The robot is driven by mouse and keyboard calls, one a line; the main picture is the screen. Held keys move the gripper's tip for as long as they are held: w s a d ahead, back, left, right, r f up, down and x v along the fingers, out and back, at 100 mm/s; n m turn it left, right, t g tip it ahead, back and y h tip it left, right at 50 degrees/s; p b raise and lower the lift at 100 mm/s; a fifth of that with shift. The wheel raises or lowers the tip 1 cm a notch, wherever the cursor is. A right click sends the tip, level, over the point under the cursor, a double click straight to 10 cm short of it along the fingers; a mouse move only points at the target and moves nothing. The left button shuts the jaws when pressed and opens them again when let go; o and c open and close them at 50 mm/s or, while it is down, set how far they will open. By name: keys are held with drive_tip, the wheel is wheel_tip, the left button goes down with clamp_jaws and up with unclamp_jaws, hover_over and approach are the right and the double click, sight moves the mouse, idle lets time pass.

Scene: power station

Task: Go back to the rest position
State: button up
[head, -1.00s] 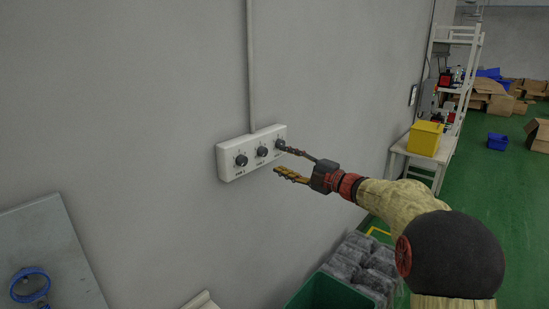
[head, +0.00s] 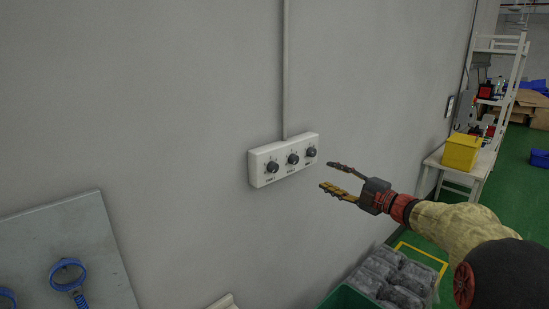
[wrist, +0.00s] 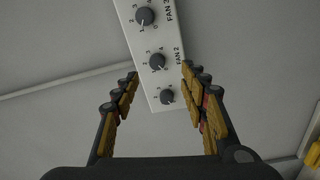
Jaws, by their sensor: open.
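My gripper (head: 337,178) is open and empty, held in front of the wall to the right of a white control box. The control box (head: 258,168) is mounted on the grey wall and has three black knobs in a row: left (head: 272,167), middle (head: 293,159) and right (head: 311,152). The fingertips are apart from the box and its knobs. In the wrist view, the box (wrist: 134,33) shows beyond and between the open fingers (wrist: 158,77), with its knobs and the labels FAN 2 and FAN 3 visible.
A green bin (head: 345,298) and grey wrapped blocks (head: 395,277) lie below my arm. A yellow box (head: 461,152) stands on a white table at the right. A grey panel with blue rings (head: 69,274) is at the lower left. Open space surrounds my gripper.

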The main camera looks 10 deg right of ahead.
drive_tip(key=w+d+f+m+h, duration=0.2)
drive_tip(key=d+f+m+h, duration=0.8)
drive_tip(key=d, duration=0.4)
drive_tip(key=s+d+f+m+g+h, duration=0.2)
drive_tip(key=s+m+h, duration=0.1)
drive_tip(key=s+m, duration=0.15)
drive_tip(key=s+d+f+m+g+h, duration=0.2)
drive_tip(key=s+m, duration=0.1)
drive_tip(key=s, duration=0.3)
drive_tip(key=s+a+f+m+g, duration=0.2)
drive_tip(key=s+a, duration=0.2)
drive_tip(key=s, duration=0.4)
drive_tip(key=s+a+f+m+g+y, duration=0.1)
drive_tip(key=s+a+m+g, duration=0.1)
drive_tip(key=s+a, duration=0.45)
drive_tip(key=s+a+f+m+g, duration=0.2)
drive_tip(key=s+a+m+g, duration=0.1)
drive_tip(key=s, duration=0.7)
drive_tip(key=s+a+r+n+t+y, duration=0.1)
drive_tip(key=s+a+r+y, duration=0.2)
drive_tip(key=s+a, duration=0.9)
drive_tip(key=shift+a+r+t, duration=0.3)
drive_tip(key=shift+a+r, duration=0.2)
drive_tip(key=shift+a, duration=0.05)
drive_tip(key=shift+s+r+n, duration=0.1)
drive_tip(key=shift+n, duration=0.15)
